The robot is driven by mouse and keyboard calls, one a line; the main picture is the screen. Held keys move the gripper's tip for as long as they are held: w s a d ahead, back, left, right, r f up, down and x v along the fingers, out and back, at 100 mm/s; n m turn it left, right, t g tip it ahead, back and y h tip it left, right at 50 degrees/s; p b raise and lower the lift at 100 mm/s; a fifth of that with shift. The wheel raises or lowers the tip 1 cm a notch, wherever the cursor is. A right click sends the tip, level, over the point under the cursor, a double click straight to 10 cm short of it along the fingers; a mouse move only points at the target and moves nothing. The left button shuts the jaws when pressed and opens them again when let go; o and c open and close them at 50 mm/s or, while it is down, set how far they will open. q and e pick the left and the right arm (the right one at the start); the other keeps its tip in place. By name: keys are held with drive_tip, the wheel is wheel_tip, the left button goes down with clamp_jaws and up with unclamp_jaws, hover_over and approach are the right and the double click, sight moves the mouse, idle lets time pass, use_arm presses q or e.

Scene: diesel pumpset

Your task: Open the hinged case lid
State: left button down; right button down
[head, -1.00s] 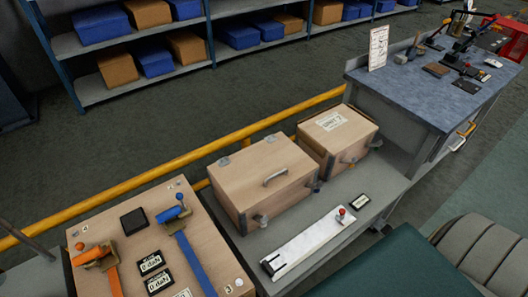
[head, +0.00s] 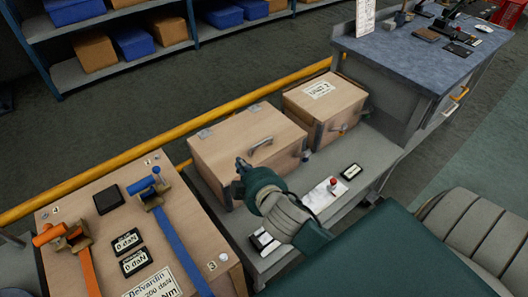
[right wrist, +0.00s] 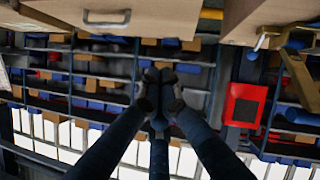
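The larger wooden case (head: 225,160) stands on the grey bench with its lid down. My right arm hides part of the case's front. My left gripper is not in view.
A smaller labelled wooden box (head: 325,105) stands right of the case. A white panel with a red knob (head: 333,186) lies in front, partly behind my arm. A wooden test board (head: 95,200) with blue and orange levers is at left. A yellow rail (head: 130,168) runs behind.

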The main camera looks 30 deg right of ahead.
drive_tip(key=w+a+r+n+t+y, duration=0.35)
drive_tip(key=a+r+n+y, duration=0.2)
drive_tip(key=r, duration=0.45)
drive_tip(key=w+a+r+n+t+y, duration=0.3)
drive_tip(key=w+a+r+n+y, duration=0.15)
drive_tip(key=r+n, duration=0.4)
drive_tip(key=s+a+n+g+y, duration=0.2)
drive_tip(key=a+n+g+y, duration=0.4)
drive_tip(key=a+n, duration=0.3)
drive_tip(key=n+g+h, duration=0.8)
drive_tip(key=g+h, duration=0.2)
drive_tip(key=h, duration=0.4)
approach(262, 153)
drive_tip(key=p+x, duration=0.1)
drive_tip(key=x, duration=0.5)
drive_tip(key=shift+d+f, duration=0.1)
drive_tip(key=shift+f, duration=0.05)
